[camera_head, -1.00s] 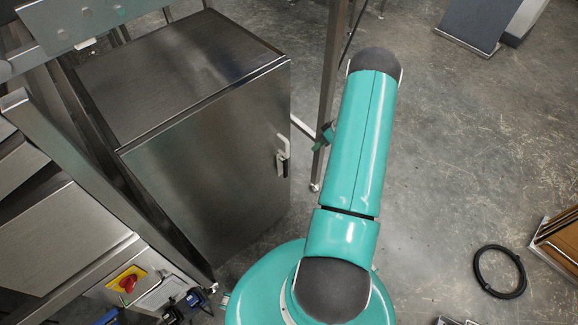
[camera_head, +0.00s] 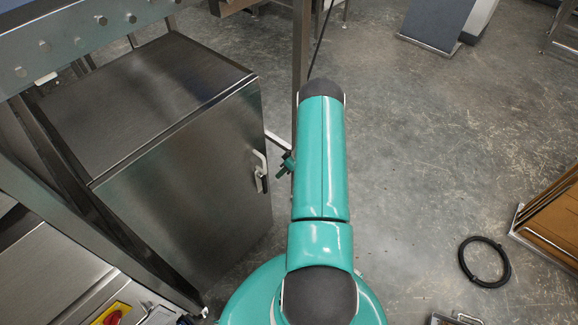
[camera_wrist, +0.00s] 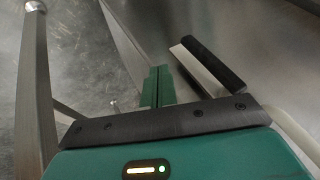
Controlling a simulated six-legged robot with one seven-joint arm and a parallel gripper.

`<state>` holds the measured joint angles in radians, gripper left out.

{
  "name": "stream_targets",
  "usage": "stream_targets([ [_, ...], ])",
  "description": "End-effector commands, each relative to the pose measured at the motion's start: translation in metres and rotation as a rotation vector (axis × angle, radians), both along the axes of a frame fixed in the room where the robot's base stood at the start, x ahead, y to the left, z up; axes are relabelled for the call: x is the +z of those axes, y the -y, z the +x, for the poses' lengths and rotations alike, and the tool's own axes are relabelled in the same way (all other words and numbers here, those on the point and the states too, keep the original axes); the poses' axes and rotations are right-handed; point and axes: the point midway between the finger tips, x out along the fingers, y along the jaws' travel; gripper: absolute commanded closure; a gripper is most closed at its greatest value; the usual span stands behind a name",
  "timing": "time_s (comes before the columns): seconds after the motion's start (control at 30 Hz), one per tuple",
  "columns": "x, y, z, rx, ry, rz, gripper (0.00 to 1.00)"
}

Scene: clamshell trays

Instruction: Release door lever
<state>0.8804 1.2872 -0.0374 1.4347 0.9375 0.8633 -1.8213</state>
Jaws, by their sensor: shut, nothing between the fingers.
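The door lever (camera_head: 261,172) is a pale handle with a black grip near the right edge of the closed steel cabinet door (camera_head: 185,170). In the wrist view the black grip of the lever (camera_wrist: 215,61) stands out from the door, with a pale bar along its near side. My gripper (camera_head: 285,166) is just right of the lever in the head view, partly behind my arm. In the wrist view my gripper's green fingers (camera_wrist: 156,86) are together and empty, left of the lever with a small gap showing. The lever's base is partly hidden by the gripper body.
A metal frame post (camera_head: 301,55) stands behind my arm, and a post also shows at left in the wrist view (camera_wrist: 34,90). A steel frame (camera_head: 95,230) runs along the left. A black cable coil (camera_head: 484,262) lies on the mostly open floor at right.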

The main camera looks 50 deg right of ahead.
Motion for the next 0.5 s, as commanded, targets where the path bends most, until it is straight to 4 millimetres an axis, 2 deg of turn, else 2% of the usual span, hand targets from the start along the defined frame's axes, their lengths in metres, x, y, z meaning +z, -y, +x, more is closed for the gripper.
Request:
stream_targets([
  [0.07, -0.013, -0.009, 0.006, 0.003, -0.001, 0.001, 1.0],
  [0.23, -0.01, -0.035, 0.004, 0.001, -0.002, 0.0, 1.0],
  [0.5, -0.009, -0.046, 0.003, 0.0, 0.0, -0.001, 1.0],
])
